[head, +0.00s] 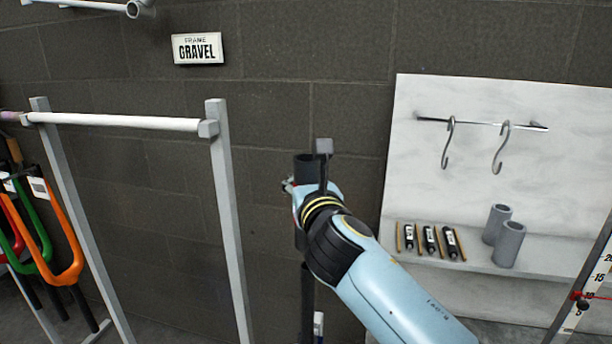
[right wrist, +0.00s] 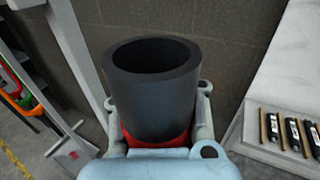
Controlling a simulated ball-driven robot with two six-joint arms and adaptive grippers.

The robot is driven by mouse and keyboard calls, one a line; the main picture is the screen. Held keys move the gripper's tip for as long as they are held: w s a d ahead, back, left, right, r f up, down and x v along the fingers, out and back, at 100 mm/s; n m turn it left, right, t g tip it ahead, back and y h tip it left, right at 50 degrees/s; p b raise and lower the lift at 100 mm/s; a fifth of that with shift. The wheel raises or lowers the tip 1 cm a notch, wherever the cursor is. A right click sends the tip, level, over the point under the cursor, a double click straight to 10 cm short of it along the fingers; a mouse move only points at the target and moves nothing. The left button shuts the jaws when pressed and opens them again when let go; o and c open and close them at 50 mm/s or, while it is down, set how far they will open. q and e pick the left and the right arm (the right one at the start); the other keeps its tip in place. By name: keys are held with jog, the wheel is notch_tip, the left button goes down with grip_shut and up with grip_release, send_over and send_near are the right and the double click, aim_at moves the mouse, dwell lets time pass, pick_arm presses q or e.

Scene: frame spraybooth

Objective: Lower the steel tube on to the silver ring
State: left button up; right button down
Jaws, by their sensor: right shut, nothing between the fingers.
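My right gripper (head: 299,192) is at the middle of the head view, beside a dark upright tube (head: 304,165), and is shut with nothing held. In the right wrist view the dark tube (right wrist: 152,85) stands with its open round end up, close in front of the gripper, with a red part at its foot. The gripper hides its lower part. I cannot tell whether this is the steel tube. No silver ring can be made out in either view. My left gripper is not in view.
A grey frame with a white bar (head: 125,122) stands left, with coloured forks (head: 65,240) hanging. A pale panel with two hooks (head: 449,145) is right. Its shelf (head: 400,262) holds small black bottles (head: 430,240) and two grey tubes (head: 509,245). A GRAVEL sign (head: 198,48) is on the wall.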

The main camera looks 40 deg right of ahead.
dwell(0.4)
jog(key=shift+f+b, duration=1.5)
jog(key=shift+f, duration=0.55)
jog(key=shift+f, duration=0.15)
jog(key=shift+f+b, duration=2.3)
jog(key=shift+f, duration=0.55)
notch_tip(320, 180, down, 6)
jog(key=b, duration=0.5)
jog(key=shift+f, duration=0.15)
